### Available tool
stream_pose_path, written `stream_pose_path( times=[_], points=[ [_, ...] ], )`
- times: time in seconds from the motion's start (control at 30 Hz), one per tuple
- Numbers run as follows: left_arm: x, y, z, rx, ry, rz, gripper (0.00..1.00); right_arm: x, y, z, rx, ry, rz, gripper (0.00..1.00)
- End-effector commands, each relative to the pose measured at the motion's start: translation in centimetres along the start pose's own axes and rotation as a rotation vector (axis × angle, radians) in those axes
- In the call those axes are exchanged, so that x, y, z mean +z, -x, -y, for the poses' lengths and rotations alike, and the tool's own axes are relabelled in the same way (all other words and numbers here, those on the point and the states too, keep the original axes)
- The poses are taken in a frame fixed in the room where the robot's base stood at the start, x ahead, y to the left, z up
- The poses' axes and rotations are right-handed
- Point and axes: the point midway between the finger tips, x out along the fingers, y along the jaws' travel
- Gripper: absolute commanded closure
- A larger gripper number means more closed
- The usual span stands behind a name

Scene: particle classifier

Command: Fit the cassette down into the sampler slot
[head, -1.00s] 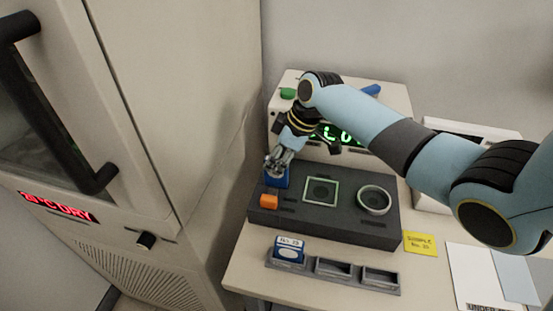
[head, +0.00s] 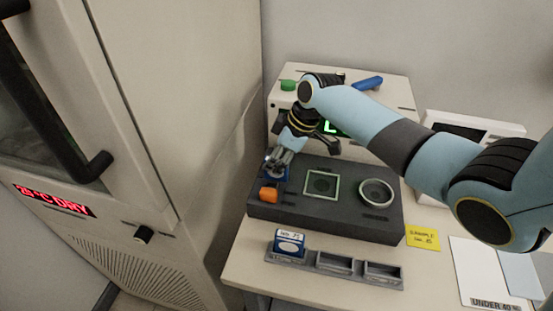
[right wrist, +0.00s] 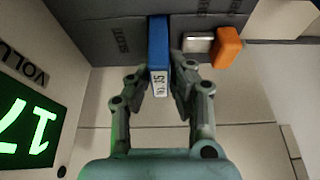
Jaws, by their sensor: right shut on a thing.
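The blue cassette (head: 269,174) is upright at the far left corner of the dark sampler block (head: 340,215). My right gripper (head: 277,160) is shut on it from above. In the right wrist view the cassette (right wrist: 158,45) stands between the fingertips of my right gripper (right wrist: 160,75), its edge label facing the camera. Its far end meets the dark block (right wrist: 105,35). The slot's mouth is hidden by the cassette and fingers, so I cannot tell how deep it sits. My left gripper is out of view.
An orange lever (head: 268,194) is close beside the cassette. A square framed plate (head: 321,185) and a round ring (head: 376,193) are on the block. A grey rack (head: 335,266) in front holds another blue-and-white cassette (head: 290,243). A large cabinet (head: 180,120) stands left.

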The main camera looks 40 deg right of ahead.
Motion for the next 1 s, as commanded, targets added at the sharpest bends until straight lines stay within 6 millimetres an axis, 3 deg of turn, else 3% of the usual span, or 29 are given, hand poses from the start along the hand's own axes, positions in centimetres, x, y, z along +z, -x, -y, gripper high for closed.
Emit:
stream_pose_path(
  times=[0.6,0.63,0.8,0.83,1.0],
  points=[
    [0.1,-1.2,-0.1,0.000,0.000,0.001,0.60,0.6,-1.5,0.0,0.000,0.000,-0.001,1.00],
    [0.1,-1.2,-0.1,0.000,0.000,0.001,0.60,0.6,-1.5,0.0,0.000,0.000,-0.001,0.81],
    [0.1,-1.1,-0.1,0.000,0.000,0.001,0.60,0.6,-1.4,0.0,0.000,0.000,-0.001,0.59],
    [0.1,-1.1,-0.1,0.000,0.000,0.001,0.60,0.6,-1.4,0.0,0.000,0.000,-0.001,0.55],
    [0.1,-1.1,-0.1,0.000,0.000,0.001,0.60,0.6,-1.4,0.0,0.000,0.000,0.000,0.55]
  ],
)
